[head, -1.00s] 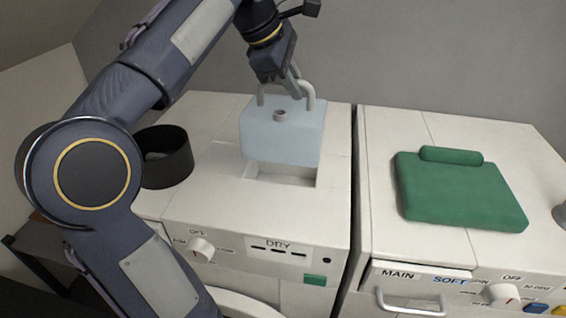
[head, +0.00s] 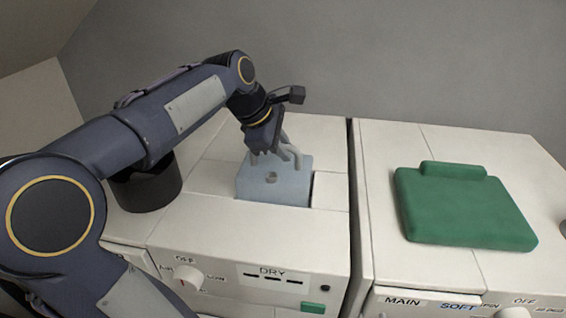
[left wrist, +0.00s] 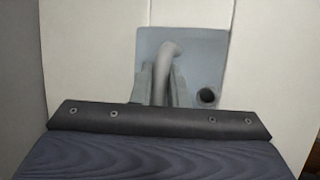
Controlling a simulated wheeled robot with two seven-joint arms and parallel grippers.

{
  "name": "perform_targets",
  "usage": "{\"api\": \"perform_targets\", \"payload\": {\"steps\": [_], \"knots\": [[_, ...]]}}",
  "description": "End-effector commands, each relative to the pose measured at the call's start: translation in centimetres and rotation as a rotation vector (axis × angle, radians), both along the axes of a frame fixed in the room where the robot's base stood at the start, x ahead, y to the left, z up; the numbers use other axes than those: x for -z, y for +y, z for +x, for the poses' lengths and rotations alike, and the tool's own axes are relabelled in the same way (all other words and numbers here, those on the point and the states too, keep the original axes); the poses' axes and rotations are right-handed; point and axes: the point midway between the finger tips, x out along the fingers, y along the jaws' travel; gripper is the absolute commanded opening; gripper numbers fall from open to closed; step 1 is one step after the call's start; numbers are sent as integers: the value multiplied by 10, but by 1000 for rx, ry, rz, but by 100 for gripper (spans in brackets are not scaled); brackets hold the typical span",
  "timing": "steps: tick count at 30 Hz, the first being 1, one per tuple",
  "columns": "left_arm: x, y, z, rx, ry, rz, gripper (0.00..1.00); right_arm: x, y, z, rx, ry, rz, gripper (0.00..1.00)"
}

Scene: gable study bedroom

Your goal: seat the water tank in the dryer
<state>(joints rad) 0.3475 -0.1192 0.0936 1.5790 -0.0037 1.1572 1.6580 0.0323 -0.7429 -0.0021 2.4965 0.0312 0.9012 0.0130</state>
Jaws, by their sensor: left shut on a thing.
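The light blue water tank (head: 262,188) is down in the opening in the top of the dryer (head: 225,236). Only its upper part shows above the dryer top. A round hole is on its top, and a grey loop handle (head: 291,152) rises from it. My left gripper (head: 270,156) is shut on this handle from above. In the left wrist view the handle (left wrist: 166,68) runs between the fingers, and the tank top (left wrist: 208,58) lies close below. Whether the tank touches the bottom of the opening is hidden. My right gripper is not in view.
A black round container (head: 148,188) stands on the dryer top at left, partly behind my arm. A grey wall is behind.

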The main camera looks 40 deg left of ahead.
Motion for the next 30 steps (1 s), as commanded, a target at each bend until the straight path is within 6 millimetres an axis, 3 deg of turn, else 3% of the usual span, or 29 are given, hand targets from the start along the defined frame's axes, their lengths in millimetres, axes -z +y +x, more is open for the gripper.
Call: {"api": "perform_targets", "payload": {"steps": [9,20,21,24,30], "knots": [[37,0,-1,-1,2,-2,0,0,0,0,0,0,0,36],[42,0,0,-1,0,0,0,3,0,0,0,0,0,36],[41,0,0,-1,1,-1,19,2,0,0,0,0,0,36],[41,0,0,-1,1,-1,32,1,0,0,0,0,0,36],[40,0,0,-1,1,-1,36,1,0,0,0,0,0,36]]}}
